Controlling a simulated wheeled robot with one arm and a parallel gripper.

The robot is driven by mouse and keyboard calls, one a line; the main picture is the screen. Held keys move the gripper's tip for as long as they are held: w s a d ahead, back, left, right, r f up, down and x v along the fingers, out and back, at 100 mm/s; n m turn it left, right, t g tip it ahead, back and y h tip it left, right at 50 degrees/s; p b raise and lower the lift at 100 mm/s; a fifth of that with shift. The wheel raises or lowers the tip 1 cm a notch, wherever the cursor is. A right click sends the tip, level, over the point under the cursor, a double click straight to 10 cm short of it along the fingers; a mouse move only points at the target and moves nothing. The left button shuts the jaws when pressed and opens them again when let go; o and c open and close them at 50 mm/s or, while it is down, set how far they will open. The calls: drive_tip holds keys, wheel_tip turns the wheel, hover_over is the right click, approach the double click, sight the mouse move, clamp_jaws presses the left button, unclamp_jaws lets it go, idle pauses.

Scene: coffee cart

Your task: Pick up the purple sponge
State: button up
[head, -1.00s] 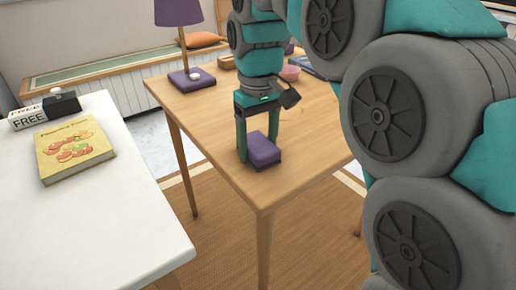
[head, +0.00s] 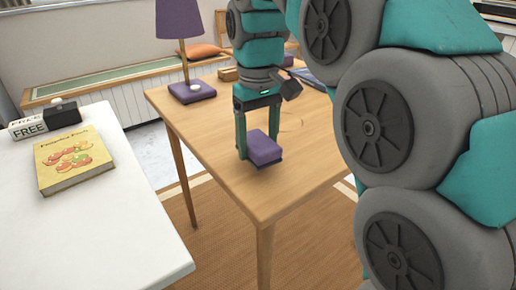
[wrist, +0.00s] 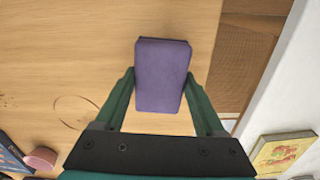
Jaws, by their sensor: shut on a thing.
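The purple sponge (head: 264,147) is a small block with a darker underside, over the near part of the wooden table. My gripper (wrist: 161,78) is shut on it, with one green finger on each long side. In the wrist view the sponge (wrist: 161,75) sits between the fingers, its far end reaching past them. In the head view it looks a little above the tabletop, but the gap is hard to judge.
The wooden table (head: 215,150) is bare around the sponge. A purple lamp (head: 179,30) stands at its back left. A white counter (head: 110,235) at left holds a yellow book (head: 72,160) and a FREE sign (head: 30,126).

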drive_tip(key=s+r+b, duration=0.1)
drive_tip(key=s, duration=1.5)
drive_tip(key=shift+d+r, duration=0.35)
drive_tip(key=shift+d, duration=0.1)
drive_tip(key=o, duration=0.8)
drive_tip(key=shift+c, duration=0.2)
drive_tip(key=c, duration=0.6)
